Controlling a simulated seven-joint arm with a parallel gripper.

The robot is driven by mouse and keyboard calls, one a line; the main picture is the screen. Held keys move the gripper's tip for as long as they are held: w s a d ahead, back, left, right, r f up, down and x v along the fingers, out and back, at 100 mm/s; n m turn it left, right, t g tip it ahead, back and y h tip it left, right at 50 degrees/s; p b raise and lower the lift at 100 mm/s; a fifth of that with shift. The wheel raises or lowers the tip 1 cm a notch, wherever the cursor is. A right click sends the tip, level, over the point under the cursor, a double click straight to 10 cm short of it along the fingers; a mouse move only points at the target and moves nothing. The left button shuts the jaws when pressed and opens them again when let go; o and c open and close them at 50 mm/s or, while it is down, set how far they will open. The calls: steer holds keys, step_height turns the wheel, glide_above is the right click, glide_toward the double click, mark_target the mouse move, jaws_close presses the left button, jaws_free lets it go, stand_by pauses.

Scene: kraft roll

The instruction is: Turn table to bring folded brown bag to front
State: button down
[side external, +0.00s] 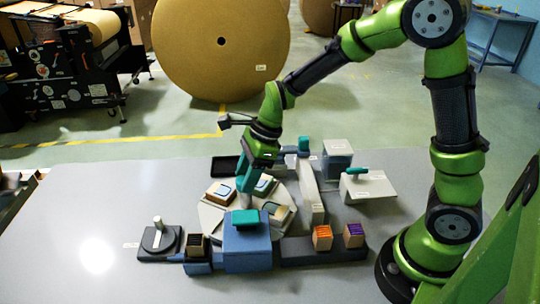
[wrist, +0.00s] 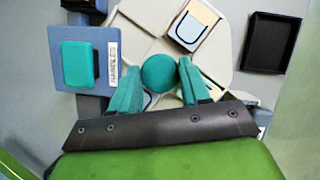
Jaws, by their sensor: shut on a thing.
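The pale many-sided turntable (side external: 212,216) lies in the middle of the grey table and also shows in the wrist view (wrist: 222,55). It carries several trays, with tan, white and blue-edged contents. One tan and white piece with a dark blue outline (wrist: 194,26) lies beyond my gripper in the wrist view. I cannot tell which piece is the folded brown bag. My gripper (wrist: 159,70) is shut on a round teal knob (wrist: 160,74) above the turntable. In the side view, my gripper (side external: 250,178) points down over the turntable, and its fingers hide the knob.
A blue box with a teal top (side external: 247,245) stands close in front of the turntable. A black tray (side external: 224,166) lies behind it. A pale upright panel (side external: 308,190) stands at its right. Small boxes (side external: 322,238) sit at front right.

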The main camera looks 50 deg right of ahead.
steer(key=shift+s+m+t+h, duration=0.1)
steer(key=shift+m+t+h, duration=0.3)
steer(key=shift+m, duration=1.05)
steer(key=shift+s+m+t+h, duration=0.1)
steer(key=shift+m+t+h, duration=0.3)
steer(key=shift+m, duration=1.05)
steer(key=shift+a+m+h, duration=0.1)
steer(key=shift+m+h, duration=0.4)
steer(key=shift+m, duration=0.75)
steer(key=shift+a+m+h, duration=0.1)
steer(key=shift+m+h, duration=0.4)
steer(key=shift+m, duration=1.25)
steer(key=c, duration=0.5)
jaws_free()
steer(key=shift+c, duration=0.2)
